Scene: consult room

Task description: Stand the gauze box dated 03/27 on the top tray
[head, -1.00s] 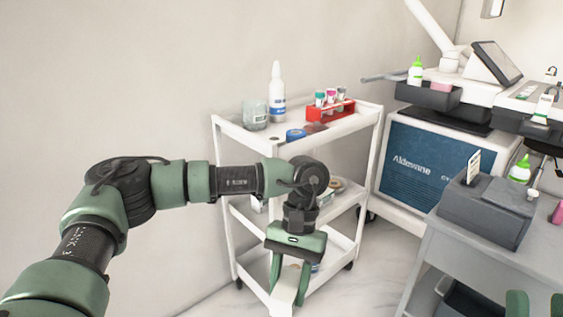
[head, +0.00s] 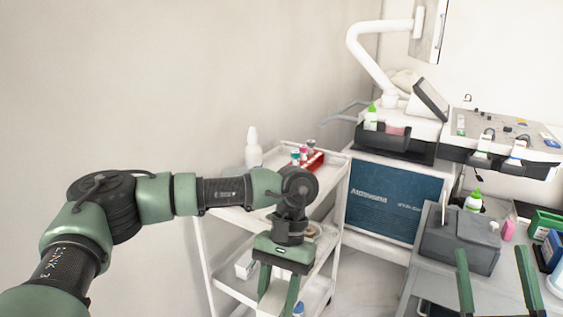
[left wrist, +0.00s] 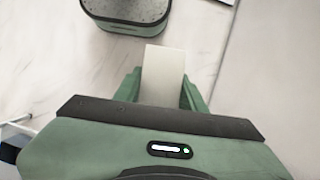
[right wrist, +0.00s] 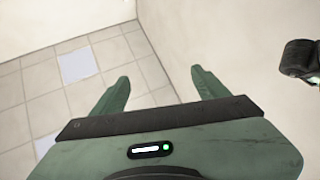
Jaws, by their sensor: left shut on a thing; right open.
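My left gripper (head: 272,295) is shut on a white box (left wrist: 162,75), which shows between its fingers in the left wrist view. No date is readable on the box, so I cannot tell whether it is the gauze box dated 03/27. The gripper hangs in front of the white trolley, below the level of its top tray (head: 338,168). My arm hides part of that tray. My right gripper (head: 492,252) is open and empty at the lower right; its open fingers also show in the right wrist view (right wrist: 160,85).
The top tray holds a white bottle (head: 253,150) and a red rack (head: 313,163) with tubes. A small white box (head: 245,264) lies on the middle shelf. A blue cabinet (head: 395,205) stands behind, and a grey cart with a dark grey box (head: 460,240) is at right.

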